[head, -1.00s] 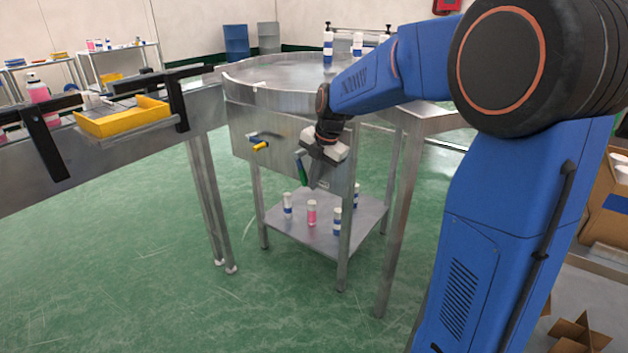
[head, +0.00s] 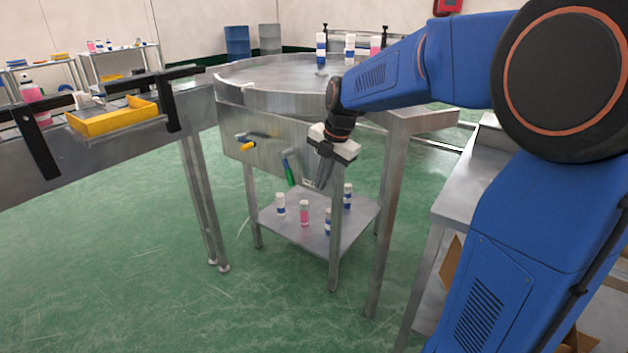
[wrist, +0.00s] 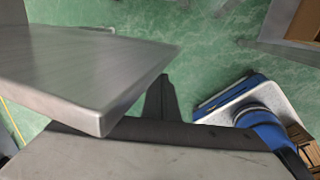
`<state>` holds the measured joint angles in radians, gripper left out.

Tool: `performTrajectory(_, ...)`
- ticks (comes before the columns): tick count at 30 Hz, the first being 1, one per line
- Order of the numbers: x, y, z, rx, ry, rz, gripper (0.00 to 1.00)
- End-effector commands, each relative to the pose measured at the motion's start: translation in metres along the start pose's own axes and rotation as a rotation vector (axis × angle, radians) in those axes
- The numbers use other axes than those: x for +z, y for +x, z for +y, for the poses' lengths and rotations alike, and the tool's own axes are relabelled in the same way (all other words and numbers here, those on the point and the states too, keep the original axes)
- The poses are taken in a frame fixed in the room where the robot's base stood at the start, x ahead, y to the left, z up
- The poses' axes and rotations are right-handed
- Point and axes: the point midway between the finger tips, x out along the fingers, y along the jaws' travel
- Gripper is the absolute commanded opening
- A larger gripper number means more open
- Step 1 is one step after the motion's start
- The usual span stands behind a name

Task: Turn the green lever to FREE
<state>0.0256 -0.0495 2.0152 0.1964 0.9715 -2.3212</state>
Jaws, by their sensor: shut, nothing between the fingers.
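The green lever (head: 290,172) hangs nearly straight down, tilted slightly, from its pivot on the front panel of the round metal table. My gripper (head: 322,183) is shut and empty, pointing down just right of the lever, with a visible gap between them. In the wrist view my gripper (wrist: 160,98) shows as dark closed fingers beside a metal edge. The lever cannot be made out in the wrist view. No FREE marking is readable.
A yellow-handled lever (head: 247,146) sits left on the same panel (head: 232,130). Bottles stand on the lower shelf (head: 300,229). A table leg (head: 335,255) is below my gripper. A conveyor with a yellow tray (head: 112,121) stands at left. The green floor in front is open.

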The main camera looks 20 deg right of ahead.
Motion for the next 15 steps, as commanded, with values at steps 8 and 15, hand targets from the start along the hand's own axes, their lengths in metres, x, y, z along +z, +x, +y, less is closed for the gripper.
performTrajectory(8,0.0,-0.024,-0.035,0.001,0.001,-0.001,0.0)
performTrajectory(15,0.001,-0.035,-0.039,0.0,-0.001,0.0,0.0)
